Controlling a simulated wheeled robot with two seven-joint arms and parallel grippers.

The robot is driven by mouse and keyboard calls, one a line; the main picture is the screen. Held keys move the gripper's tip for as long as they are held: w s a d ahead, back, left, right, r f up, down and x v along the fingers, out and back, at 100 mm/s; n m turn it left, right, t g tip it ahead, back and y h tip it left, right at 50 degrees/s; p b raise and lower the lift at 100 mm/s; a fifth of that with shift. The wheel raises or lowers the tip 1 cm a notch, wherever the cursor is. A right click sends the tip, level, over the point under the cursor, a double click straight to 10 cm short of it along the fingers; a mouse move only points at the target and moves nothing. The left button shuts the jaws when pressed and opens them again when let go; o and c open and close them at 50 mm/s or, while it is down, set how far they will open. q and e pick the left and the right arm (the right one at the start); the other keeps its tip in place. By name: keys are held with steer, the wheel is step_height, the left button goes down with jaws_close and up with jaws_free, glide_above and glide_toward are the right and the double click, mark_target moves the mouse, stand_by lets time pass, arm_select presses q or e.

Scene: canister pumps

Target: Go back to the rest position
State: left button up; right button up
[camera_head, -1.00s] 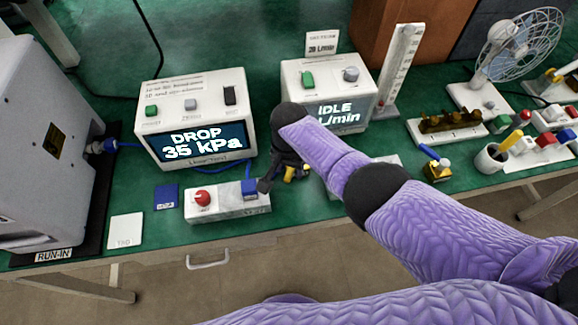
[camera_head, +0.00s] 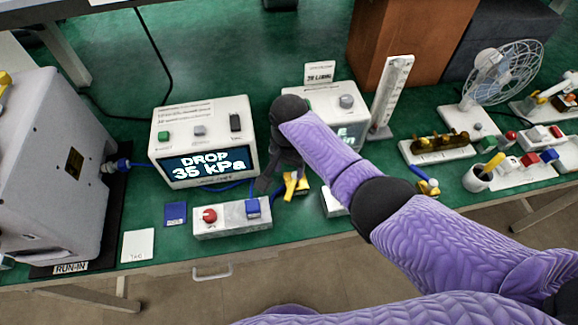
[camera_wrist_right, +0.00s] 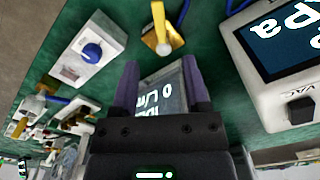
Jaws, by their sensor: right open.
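My right gripper (camera_head: 268,183) is above the bench, between the vacuum display box and the flow display box. In the right wrist view its two dark fingers (camera_wrist_right: 160,78) are apart, with nothing held between them. Part of the flow display shows behind the gap. In the head view my right forearm crosses in front of the flow box (camera_head: 318,93) and hides most of its screen. My left gripper is not in view.
The vacuum box (camera_head: 202,112) reads "DROP 35 kPa". Below it is a control block (camera_head: 228,219) with a red knob and a blue switch. A brass fitting (camera_head: 294,184) lies close to the gripper. A grey machine (camera_head: 50,165) stands at left, a fan (camera_head: 505,72) at right.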

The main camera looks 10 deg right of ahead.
steer(key=s+f+n+y, duration=0.1)
steer(key=s+f+n, duration=0.2)
steer(key=s, duration=0.3)
steer(key=s+d+r+n+t, duration=0.2)
steer(key=s+d+r, duration=0.15)
steer(key=s, duration=0.45)
steer(key=s+d+r+n+t, duration=0.1)
steer(key=s+d+r+n, duration=0.15)
steer(key=s+d, duration=0.45)
steer(key=s+a+f+g+h+b, duration=0.1)
steer(key=s+f+b, duration=0.1)
steer(key=f, duration=1)
steer(key=s+f+b, duration=0.2)
steer(key=s+f, duration=0.1)
steer(key=f, duration=0.8)
steer(key=s+d+f+g+b, duration=0.1)
steer(key=s+d+f+b, duration=0.1)
steer(key=s+f, duration=1)
steer(key=shift+s+d+f+n+b, duration=0.25)
steer(key=shift+n+b, duration=0.2)
steer(key=shift+b, duration=0.25)
